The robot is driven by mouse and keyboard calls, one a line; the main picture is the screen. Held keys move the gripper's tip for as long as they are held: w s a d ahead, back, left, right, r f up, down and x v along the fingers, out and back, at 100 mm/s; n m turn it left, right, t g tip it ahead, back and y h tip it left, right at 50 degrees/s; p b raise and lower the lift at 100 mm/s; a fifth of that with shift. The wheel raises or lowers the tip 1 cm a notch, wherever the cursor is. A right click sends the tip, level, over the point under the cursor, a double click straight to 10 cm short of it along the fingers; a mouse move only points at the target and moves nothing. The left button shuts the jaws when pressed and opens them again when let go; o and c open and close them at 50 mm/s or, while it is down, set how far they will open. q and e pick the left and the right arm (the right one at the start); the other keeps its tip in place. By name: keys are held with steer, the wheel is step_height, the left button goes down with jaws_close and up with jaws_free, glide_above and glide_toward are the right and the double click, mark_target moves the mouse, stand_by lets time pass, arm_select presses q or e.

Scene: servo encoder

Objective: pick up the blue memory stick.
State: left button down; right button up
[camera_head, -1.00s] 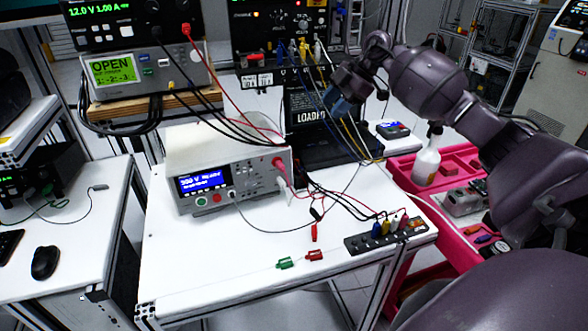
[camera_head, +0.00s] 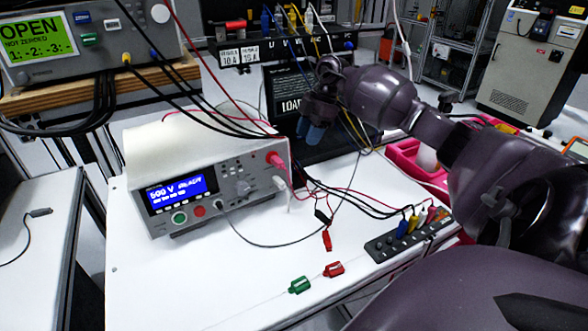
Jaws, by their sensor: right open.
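I cannot make out the blue memory stick in the current view. My right gripper (camera_head: 310,131) hangs above the back of the white table (camera_head: 240,275), in front of the dark laptop-like unit marked "LOAD" (camera_head: 288,88). Its bluish fingertips point down and are open, with nothing visible between them. My right arm comes in from the right and hides part of the area behind it. My left gripper is not in view.
A tester reading "500 V" (camera_head: 225,190) stands on the table, with leads trailing right to a black terminal strip (camera_head: 385,247). Green (camera_head: 299,285) and red (camera_head: 334,269) connectors lie near the front. The front left tabletop is clear. A pink tray (camera_head: 402,150) is partly hidden.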

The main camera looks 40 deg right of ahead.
mark_target(298, 162)
steer(key=b+x, duration=0.1)
steer(key=x, duration=0.6)
steer(key=shift+a+f, duration=0.25)
steer(key=shift+a, duration=0.05)
jaws_close()
